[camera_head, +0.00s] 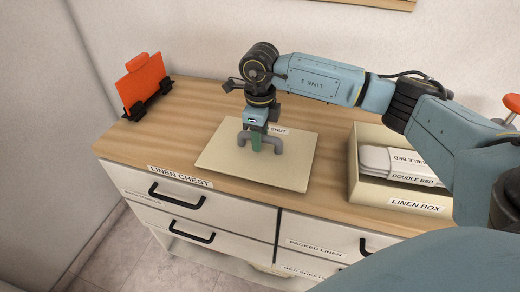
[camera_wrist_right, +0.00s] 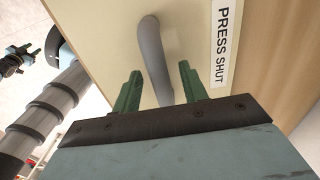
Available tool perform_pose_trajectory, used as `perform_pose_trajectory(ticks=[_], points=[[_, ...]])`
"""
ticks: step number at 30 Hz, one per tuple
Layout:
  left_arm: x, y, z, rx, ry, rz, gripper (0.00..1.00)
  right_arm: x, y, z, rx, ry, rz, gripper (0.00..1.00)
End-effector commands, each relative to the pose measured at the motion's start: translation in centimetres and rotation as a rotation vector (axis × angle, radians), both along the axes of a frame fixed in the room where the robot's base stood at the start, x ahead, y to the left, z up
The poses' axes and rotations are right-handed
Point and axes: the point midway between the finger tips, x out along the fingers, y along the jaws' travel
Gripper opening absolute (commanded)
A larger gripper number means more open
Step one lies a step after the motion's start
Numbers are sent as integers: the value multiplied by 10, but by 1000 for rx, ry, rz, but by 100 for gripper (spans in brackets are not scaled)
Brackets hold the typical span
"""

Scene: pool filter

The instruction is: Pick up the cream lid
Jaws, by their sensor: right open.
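The cream lid (camera_head: 225,165) is a flat square panel lying on the wooden top of the linen chest. A grey bar handle (camera_head: 277,145) stands up from its middle; it also shows in the right wrist view (camera_wrist_right: 152,50). A white label reading "PRESS SHUT" (camera_wrist_right: 223,40) is on the lid beside the handle. My right gripper (camera_head: 256,148) points down over the lid at the handle. In the right wrist view its two green fingers (camera_wrist_right: 159,75) are open, one on each side of the handle, with gaps. My left gripper is not in the head view.
An open cream linen box (camera_head: 365,185) holding white packed linen (camera_head: 390,163) stands right of the lid. An orange panel in a black stand (camera_head: 145,85) is at the back left. The chest top (camera_head: 195,105) is clear between that panel and the lid.

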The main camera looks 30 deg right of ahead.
Motion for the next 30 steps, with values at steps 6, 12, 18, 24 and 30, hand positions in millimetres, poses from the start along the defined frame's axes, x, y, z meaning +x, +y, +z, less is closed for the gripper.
perform_pose_trajectory(ticks=[6,12,18,24,30], points=[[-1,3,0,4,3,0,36,0,0,0,0,-1,0,40],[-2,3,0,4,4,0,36,0,0,0,0,-1,1,14],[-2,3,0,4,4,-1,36,0,0,0,0,-1,1,0],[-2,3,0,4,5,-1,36,1,0,1,1,-2,1,0],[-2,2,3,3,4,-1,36,1,0,21,0,-6,1,0]])
